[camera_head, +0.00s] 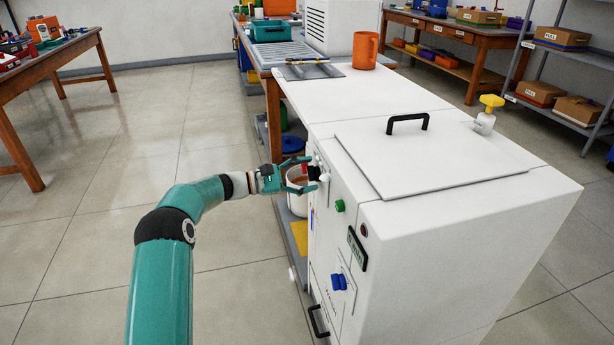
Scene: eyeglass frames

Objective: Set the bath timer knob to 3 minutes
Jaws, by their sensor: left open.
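A white bath unit (420,260) stands at the centre right, with controls on its left-facing front panel. My left gripper (313,173) is open at the upper part of this panel, its fingers pointing right. A small white knob (324,177) shows at its fingertips; I cannot tell whether they touch it. Lower on the panel is a blue knob (338,282), apart from the gripper. The scale markings are too small to read, so I cannot tell which knob is the timer or its setting. My right gripper is not in view.
A green button (340,205), a dark red button (364,229) and a small display (357,248) are on the panel. The lid has a black handle (407,121). A white bucket (297,190) stands behind the gripper. The floor at left is clear.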

